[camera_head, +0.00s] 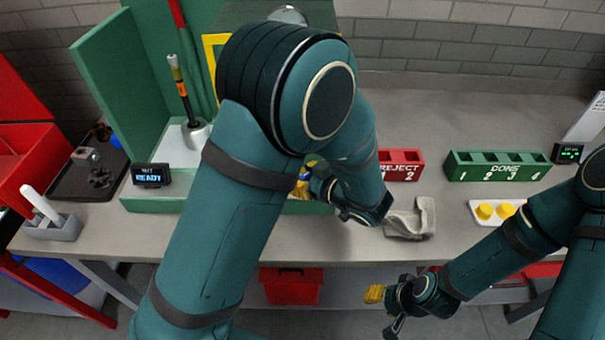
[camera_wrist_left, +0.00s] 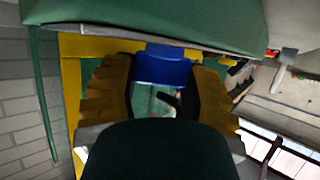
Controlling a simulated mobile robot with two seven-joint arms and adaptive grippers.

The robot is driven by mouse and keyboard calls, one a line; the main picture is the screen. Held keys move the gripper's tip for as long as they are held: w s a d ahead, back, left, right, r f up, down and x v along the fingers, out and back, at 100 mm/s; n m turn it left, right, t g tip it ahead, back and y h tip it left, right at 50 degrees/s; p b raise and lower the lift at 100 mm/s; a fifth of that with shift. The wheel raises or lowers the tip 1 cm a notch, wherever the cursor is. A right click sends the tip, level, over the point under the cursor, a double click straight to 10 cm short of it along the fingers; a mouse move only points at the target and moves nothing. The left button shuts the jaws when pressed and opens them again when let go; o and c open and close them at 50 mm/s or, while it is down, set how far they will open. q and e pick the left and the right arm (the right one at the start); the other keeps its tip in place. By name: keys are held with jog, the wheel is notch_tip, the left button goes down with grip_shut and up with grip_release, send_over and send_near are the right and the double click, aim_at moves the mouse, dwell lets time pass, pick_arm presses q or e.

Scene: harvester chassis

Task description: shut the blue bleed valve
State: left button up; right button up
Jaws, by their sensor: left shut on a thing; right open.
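The blue bleed valve (camera_wrist_left: 163,66) shows in the left wrist view as a blue block between the two yellow fingers of my left gripper (camera_wrist_left: 163,95). The fingers are closed against its sides. In the head view my left gripper (camera_head: 303,182) is mostly hidden behind my own arm, at the green station's front; only yellow fingertip and a speck of blue show. Whether the valve is turned open or shut cannot be told. My right gripper (camera_head: 382,309) is open and empty, in front of the bench edge at the lower middle of the head view.
The green station (camera_head: 110,70) has a display (camera_head: 151,175) reading READY. A grey cloth (camera_head: 410,218), a red REJECT bin (camera_head: 400,164), a green DONE rack (camera_head: 497,165) and a white tray with yellow pieces (camera_head: 484,222) stand right. Bare bench lies behind the bins.

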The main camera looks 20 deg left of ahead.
pick_arm(q)
jog(key=o, duration=1.2)
